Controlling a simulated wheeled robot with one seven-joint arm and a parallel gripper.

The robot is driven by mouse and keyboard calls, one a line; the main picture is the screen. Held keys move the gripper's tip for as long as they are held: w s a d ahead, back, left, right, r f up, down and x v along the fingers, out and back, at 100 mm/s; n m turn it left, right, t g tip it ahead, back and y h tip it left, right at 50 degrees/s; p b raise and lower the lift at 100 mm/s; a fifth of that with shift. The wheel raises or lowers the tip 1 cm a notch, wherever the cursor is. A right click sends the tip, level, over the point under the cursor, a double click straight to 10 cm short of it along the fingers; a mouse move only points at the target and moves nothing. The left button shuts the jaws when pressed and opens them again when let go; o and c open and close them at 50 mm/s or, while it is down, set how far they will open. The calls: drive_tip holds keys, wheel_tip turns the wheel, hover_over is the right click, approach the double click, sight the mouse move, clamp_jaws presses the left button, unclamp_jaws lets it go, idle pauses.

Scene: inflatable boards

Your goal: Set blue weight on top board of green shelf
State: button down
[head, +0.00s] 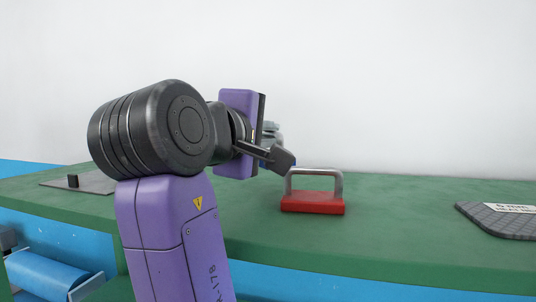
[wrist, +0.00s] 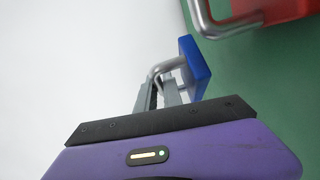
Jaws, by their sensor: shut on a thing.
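My gripper (head: 280,158) is shut and stands over the green top board (head: 400,225), left of the red weight. In the wrist view my gripper (wrist: 165,88) is closed on the metal handle of the blue weight (wrist: 197,66). The blue weight has a flat blue block under a bent silver handle.
A red weight (head: 313,203) with a silver handle stands upright on the board; it also shows in the wrist view (wrist: 270,10). A grey mat (head: 500,219) lies at the right and a grey plate (head: 90,183) at the left. Board between red weight and mat is clear.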

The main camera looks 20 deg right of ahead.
hover_over(269, 189)
drive_tip(key=shift+w+a+f+p, duration=0.1)
drive_tip(key=shift+f+p, duration=0.25)
drive_tip(key=shift+f, duration=1.75)
drive_tip(key=shift+f, duration=0.2)
drive_tip(key=shift+f, duration=0.65)
drive_tip(key=c, duration=1.5)
unclamp_jaws()
drive_tip(key=shift+f, duration=0.2)
drive_tip(key=shift+r, duration=0.2)
drive_tip(key=b+v, duration=0.1)
drive_tip(key=v, duration=0.3)
drive_tip(key=r+b+v, duration=0.1)
drive_tip(key=v, duration=0.3)
drive_tip(key=b+v, duration=0.2)
drive_tip(key=v, duration=0.2)
drive_tip(key=shift+r, duration=0.3)
